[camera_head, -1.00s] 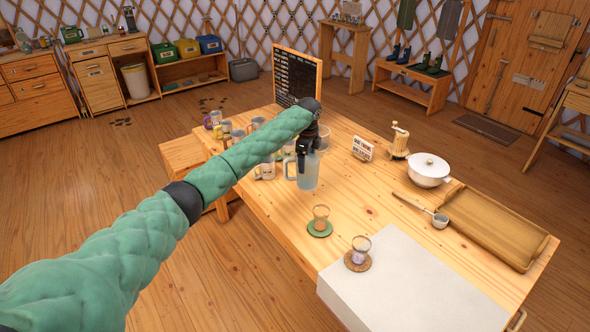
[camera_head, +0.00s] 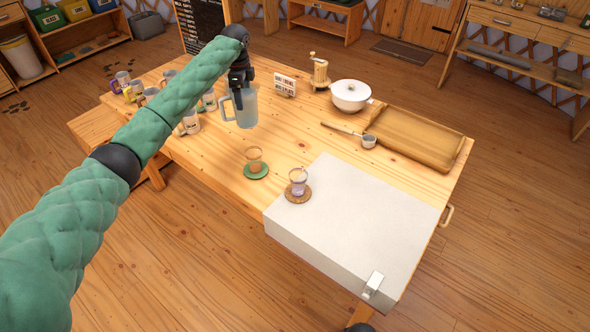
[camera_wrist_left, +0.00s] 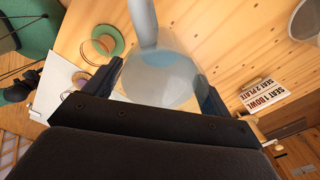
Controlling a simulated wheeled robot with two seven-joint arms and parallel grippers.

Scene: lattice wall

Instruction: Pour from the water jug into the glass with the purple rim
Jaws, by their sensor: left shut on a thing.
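My left gripper (camera_head: 240,84) is shut on the translucent pale blue water jug (camera_head: 246,110), near its top. The jug looks upright, held up over the table, its handle on the left. In the left wrist view the jug (camera_wrist_left: 165,75) sits between the dark fingers. A glass with a purple tint (camera_head: 298,180) stands on a brown coaster (camera_head: 291,198), nearer than the jug and to its right. A glass with an amber tint (camera_head: 254,156) stands on a green coaster (camera_head: 256,175). The rim colours are too small to tell surely.
Several mugs (camera_head: 190,122) stand at the table's left end. A white pot (camera_head: 350,95), a grinder (camera_head: 320,72), a small sign (camera_head: 285,84), a ladle (camera_head: 368,141) and a wooden tray (camera_head: 425,138) stand farther right. A pale slab (camera_head: 350,220) covers the near right corner.

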